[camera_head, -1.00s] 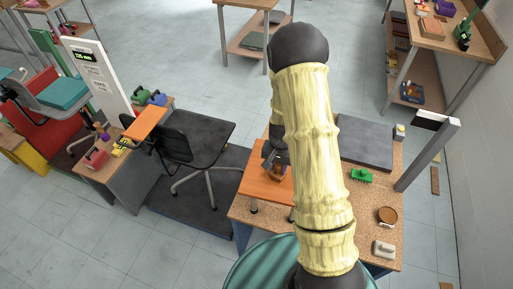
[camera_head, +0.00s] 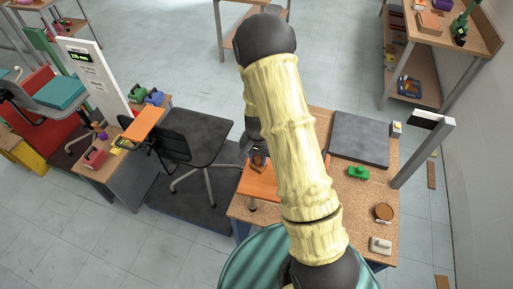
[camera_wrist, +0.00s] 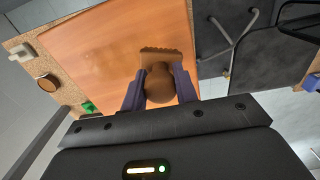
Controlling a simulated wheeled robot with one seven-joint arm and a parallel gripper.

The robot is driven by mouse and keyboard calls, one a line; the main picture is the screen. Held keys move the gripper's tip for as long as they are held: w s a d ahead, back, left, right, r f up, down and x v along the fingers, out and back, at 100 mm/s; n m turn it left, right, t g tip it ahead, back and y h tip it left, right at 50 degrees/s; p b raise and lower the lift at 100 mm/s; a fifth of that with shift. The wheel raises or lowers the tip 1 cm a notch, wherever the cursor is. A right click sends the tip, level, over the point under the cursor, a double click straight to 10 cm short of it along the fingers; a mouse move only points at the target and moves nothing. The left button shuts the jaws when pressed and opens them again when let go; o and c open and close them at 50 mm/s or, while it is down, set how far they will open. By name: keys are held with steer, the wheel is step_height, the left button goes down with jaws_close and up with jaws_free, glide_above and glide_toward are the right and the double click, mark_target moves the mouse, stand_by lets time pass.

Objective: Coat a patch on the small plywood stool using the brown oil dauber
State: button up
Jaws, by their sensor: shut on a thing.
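The small plywood stool (camera_head: 256,187) stands on the cork-coloured workbench, its flat top orange and its right part hidden behind my arm. Its top (camera_wrist: 85,50) fills much of the wrist view and looks evenly coloured where it shows. My gripper (camera_head: 256,152) is over the far left part of the stool. In the wrist view my gripper (camera_wrist: 158,90) is shut on the brown oil dauber (camera_wrist: 160,72), one finger on each side of its rounded handle. The dauber's wide ridged edge points at the stool top near its edge. I cannot tell whether it touches.
On the workbench (camera_head: 335,225) are a dark grey slab (camera_head: 360,138), a green block (camera_head: 358,173), a round brown-topped tub (camera_head: 383,212) and a pale block (camera_head: 380,245). A black chair (camera_head: 200,142) stands close on the left. A post (camera_head: 423,150) rises at the right.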

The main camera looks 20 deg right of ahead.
steer(key=shift+r, duration=0.7)
steer(key=shift+w+a+r+p, duration=0.1)
steer(key=shift+w+r+p, duration=0.05)
steer(key=shift+r+p, duration=1.5)
steer(key=shift+r, duration=0.2)
